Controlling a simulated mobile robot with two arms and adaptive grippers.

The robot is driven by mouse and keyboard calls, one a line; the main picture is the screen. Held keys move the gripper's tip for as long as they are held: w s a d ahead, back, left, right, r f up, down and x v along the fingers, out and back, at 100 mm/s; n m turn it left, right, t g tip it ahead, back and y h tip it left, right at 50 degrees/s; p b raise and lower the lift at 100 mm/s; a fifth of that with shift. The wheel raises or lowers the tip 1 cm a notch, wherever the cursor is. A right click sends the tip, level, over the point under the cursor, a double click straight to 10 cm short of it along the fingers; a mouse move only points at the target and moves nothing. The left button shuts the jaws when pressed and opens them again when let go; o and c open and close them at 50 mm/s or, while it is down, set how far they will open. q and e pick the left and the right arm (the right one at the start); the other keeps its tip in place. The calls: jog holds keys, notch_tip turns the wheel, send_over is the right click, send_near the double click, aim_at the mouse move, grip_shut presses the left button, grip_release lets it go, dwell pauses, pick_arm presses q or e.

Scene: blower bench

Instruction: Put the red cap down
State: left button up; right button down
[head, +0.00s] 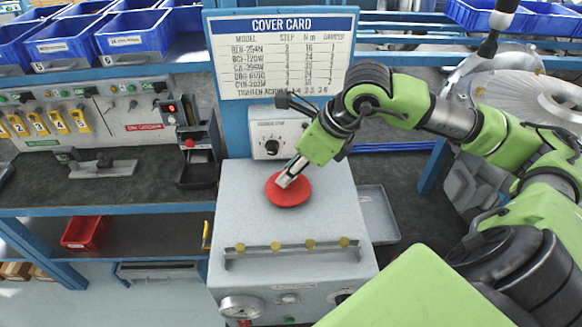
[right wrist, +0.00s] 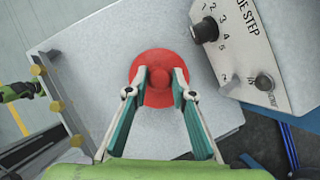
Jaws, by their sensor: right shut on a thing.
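The red cap (head: 300,197) is a round disc with a small raised knob. It is over the flat top of the grey bench unit (head: 240,205), and I cannot tell whether it rests there or hangs just above. My right gripper (head: 285,180) reaches down from the upper right and is shut on the cap's knob. In the right wrist view the cap (right wrist: 160,98) shows between the two fingers of my right gripper (right wrist: 161,76). My left gripper does not show in the head view.
A control box with a dial (head: 275,137) stands behind the cap, under the cover card (head: 282,55). A rail with yellow knobs (head: 290,252) runs along the unit's front. A grey tray (head: 377,215) lies to the right. The unit's top around the cap is clear.

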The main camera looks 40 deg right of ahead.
jog(key=shift+f+b, duration=0.3)
jog(key=shift+b, duration=0.1)
jog(key=c, duration=1.7)
grip_release()
jog(key=shift+r, duration=0.1)
jog(key=shift+d+r+p, duration=0.1)
jog(key=shift+r+p, duration=0.35)
jog(key=shift+p, duration=0.1)
jog(key=shift+b+v, duration=1.75)
jog(key=shift+v, duration=4.05)
jog(key=shift+s, duration=0.1)
